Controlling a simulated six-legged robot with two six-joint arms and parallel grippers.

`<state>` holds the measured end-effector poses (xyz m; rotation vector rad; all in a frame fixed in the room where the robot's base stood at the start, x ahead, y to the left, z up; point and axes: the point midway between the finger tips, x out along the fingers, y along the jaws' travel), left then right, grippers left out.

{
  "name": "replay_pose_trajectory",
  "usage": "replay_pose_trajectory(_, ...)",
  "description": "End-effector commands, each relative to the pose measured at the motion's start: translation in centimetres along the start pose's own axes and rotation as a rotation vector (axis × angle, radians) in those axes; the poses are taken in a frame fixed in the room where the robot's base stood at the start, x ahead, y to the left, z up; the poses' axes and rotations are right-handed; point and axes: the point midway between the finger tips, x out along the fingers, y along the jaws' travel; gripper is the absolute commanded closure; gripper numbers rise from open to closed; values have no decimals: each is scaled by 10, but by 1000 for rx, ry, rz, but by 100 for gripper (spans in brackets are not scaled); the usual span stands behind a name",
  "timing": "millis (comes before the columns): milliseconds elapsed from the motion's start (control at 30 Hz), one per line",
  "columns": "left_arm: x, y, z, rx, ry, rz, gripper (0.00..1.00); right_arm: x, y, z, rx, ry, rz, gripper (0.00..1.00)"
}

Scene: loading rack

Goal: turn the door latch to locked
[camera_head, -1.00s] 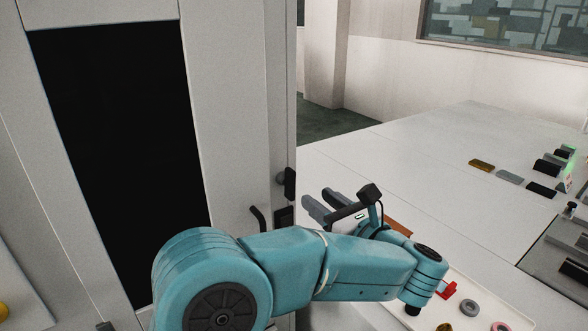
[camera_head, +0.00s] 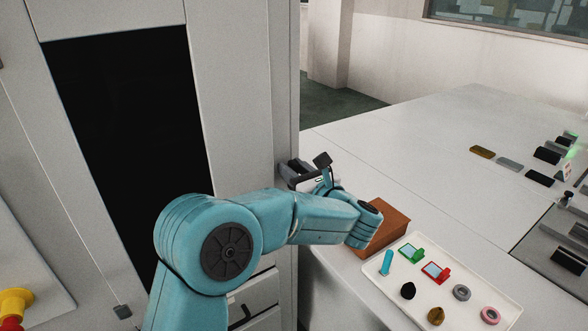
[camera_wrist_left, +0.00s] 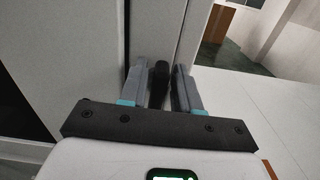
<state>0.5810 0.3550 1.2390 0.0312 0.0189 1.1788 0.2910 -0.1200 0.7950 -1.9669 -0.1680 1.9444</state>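The dark door latch (camera_wrist_left: 158,85) shows between the two fingers of my left gripper (camera_wrist_left: 160,90) in the left wrist view. The fingers stand on either side of it, with a narrow gap visible, so the gripper looks open around it. In the head view my left gripper (camera_head: 294,170) is at the edge of the pale cabinet door (camera_head: 233,90). The gripper and arm hide the latch there, so its angle cannot be told. My right gripper is not in view.
A brown block (camera_head: 385,225) and a white tray (camera_head: 462,312) with several small parts lie on the white table (camera_head: 400,140) to the right. A yellow and red knob (camera_head: 14,305) is at the lower left. The table's far part is mostly clear.

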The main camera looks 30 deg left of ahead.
Motion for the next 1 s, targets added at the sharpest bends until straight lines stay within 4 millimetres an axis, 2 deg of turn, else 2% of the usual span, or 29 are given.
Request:
replay_pose_trajectory(367, 0, 0, -2, 5, 3, 0, 99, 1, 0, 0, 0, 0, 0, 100)
replay_pose_trajectory(567, -1, -1, -4, 47, 4, -1, 99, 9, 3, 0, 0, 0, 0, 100)
replay_pose_trajectory(767, -1, -3, -7, 163, 4, -2, 99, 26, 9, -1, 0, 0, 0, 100)
replay_pose_trajectory(1000, -1, -7, -9, 379, 6, -1, 99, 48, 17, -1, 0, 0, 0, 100)
